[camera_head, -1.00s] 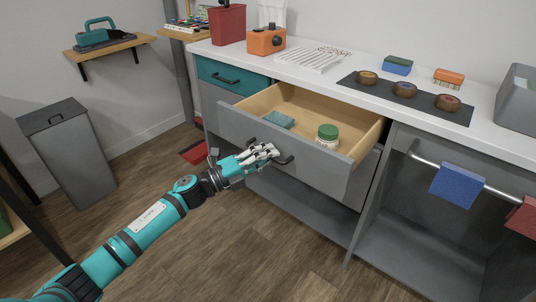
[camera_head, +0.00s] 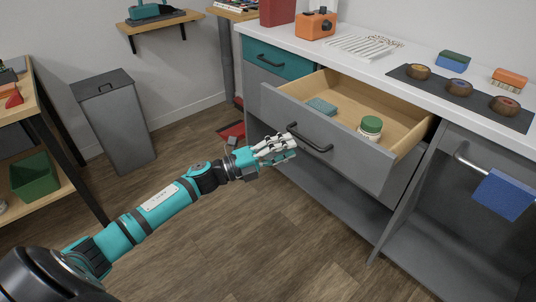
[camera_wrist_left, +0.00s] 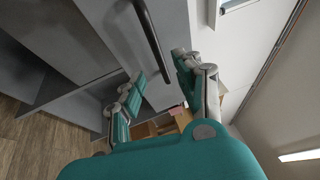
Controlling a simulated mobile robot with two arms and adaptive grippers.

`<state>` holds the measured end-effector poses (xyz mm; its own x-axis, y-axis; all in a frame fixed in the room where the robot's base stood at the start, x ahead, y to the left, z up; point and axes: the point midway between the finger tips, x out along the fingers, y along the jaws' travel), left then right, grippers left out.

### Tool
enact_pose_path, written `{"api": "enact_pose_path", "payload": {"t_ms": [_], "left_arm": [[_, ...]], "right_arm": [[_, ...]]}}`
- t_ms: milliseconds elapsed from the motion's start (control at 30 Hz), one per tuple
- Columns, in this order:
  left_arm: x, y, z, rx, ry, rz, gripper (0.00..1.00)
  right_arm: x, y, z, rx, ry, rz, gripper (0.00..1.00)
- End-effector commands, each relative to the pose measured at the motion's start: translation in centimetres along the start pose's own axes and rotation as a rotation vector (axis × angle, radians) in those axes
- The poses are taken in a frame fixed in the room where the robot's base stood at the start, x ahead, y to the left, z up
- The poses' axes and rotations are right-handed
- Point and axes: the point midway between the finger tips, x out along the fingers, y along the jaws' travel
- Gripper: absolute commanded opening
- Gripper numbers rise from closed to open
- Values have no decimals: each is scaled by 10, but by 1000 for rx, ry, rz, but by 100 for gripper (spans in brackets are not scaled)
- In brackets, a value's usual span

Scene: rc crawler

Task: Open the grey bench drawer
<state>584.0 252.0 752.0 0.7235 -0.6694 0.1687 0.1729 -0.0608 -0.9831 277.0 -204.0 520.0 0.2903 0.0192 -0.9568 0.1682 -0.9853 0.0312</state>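The grey bench drawer (camera_head: 335,143) is pulled well out of the bench, and its light wooden inside shows. Its black bar handle (camera_head: 312,141) is on the front; it also shows in the left wrist view (camera_wrist_left: 151,41). My left gripper (camera_head: 281,148) is just left of and below the handle, in front of the drawer face. Its fingers are spread apart in the left wrist view (camera_wrist_left: 160,82), with the handle beyond them and nothing held. A jar with a green lid (camera_head: 370,127) and a teal block (camera_head: 322,106) lie in the drawer. My right gripper is not in view.
A teal drawer (camera_head: 279,64) is closed at the bench's left end. A grey bin (camera_head: 115,120) stands at the left. A blue cloth (camera_head: 503,194) hangs from a rail at the right.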

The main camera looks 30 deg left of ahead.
Motion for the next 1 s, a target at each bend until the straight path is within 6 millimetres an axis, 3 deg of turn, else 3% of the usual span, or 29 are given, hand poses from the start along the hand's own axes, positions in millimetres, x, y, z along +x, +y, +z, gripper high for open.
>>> {"api": "enact_pose_path", "payload": {"t_ms": [100, 333, 1000], "left_arm": [[-26, 2, 0, -1, -1, 4, 34], [-54, 0, -1, 1, 1, 1, 34], [-58, 2, -1, -15, -17, 0, 34]], "right_arm": [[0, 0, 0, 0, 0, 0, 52], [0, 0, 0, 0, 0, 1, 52], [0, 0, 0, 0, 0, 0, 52]]}}
